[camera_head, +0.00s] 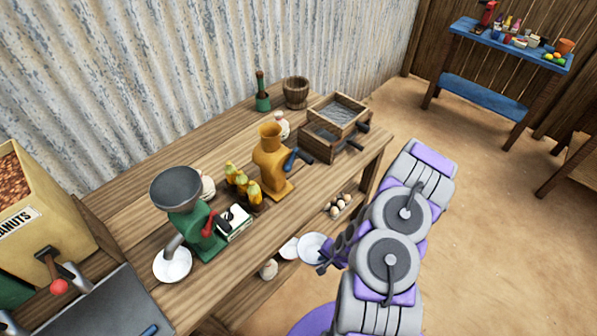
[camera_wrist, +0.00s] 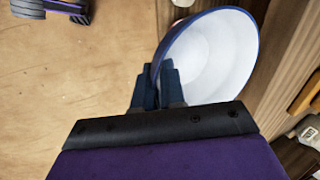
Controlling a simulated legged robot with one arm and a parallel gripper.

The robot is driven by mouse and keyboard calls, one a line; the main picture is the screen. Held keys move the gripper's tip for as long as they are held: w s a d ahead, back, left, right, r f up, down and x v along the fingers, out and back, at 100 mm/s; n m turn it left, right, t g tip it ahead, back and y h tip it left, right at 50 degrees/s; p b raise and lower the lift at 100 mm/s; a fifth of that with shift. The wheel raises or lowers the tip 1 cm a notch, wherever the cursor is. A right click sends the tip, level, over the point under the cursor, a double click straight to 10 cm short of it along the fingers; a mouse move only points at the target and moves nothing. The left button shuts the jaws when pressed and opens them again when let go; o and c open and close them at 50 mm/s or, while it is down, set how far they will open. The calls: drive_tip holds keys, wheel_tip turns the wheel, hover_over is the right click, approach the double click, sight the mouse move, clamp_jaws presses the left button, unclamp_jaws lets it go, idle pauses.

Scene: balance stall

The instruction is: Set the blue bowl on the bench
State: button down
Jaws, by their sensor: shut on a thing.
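The blue bowl (camera_wrist: 212,60) has a white inside and a blue rim. My gripper (camera_wrist: 160,80) is shut on its near-left rim, and the bowl is tilted. In the head view, the bowl (camera_head: 312,246) shows its pale inside just off the front edge of the wooden bench (camera_head: 335,178), lower in the picture than the bench top. My gripper (camera_head: 326,262) is partly hidden by my arm there. The bench's wood (camera_wrist: 287,60) is close to the bowl's right side in the wrist view.
On the bench stand a green grinder (camera_head: 200,235) over a white dish (camera_head: 172,264), a yellow mill (camera_head: 271,165), corn cobs (camera_head: 243,183) and wooden sieve boxes (camera_head: 325,132). Bare wood lies between mill and front edge. A lower shelf holds pale round things (camera_head: 340,205).

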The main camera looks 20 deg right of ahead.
drive_tip(key=w+a+r+n+g, duration=0.1)
drive_tip(key=w+a+r+n, duration=0.3)
drive_tip(key=r, duration=1.1)
drive_tip(key=w+a+r+n+g+y, duration=0.1)
drive_tip(key=w+a+r+n, duration=0.3)
drive_tip(key=w+r, duration=0.5)
drive_tip(key=w+a+r+n+g+y, duration=0.1)
drive_tip(key=w+a+r+n, duration=0.2)
drive_tip(key=r, duration=1.8)
drive_tip(key=shift+w+a+r+n+g, duration=0.4)
drive_tip(key=shift+w+a, duration=1.05)
drive_tip(key=shift+w, duration=0.4)
